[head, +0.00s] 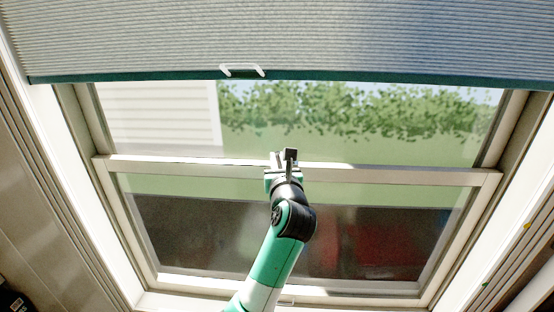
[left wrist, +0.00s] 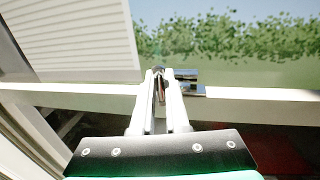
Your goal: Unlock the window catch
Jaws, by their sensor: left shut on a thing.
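The window (head: 400,175) has a white frame with a horizontal meeting rail across its middle. The shiny metal window catch (left wrist: 190,80) sits on this rail in the left wrist view. Its narrow lever (left wrist: 161,88) stands between the fingertips of my left gripper (left wrist: 161,76). The left gripper is shut on the lever, with the catch body just right of the fingers. In the head view my left gripper (head: 283,156) is at the middle of the rail and hides most of the catch. My right gripper is not in view.
A pleated blind (head: 300,35) with a white handle (head: 242,70) hangs over the window's top. White side jambs (head: 62,150) flank the window. A small pull (head: 287,302) is near the bottom sill. The space before the glass is clear apart from my arm.

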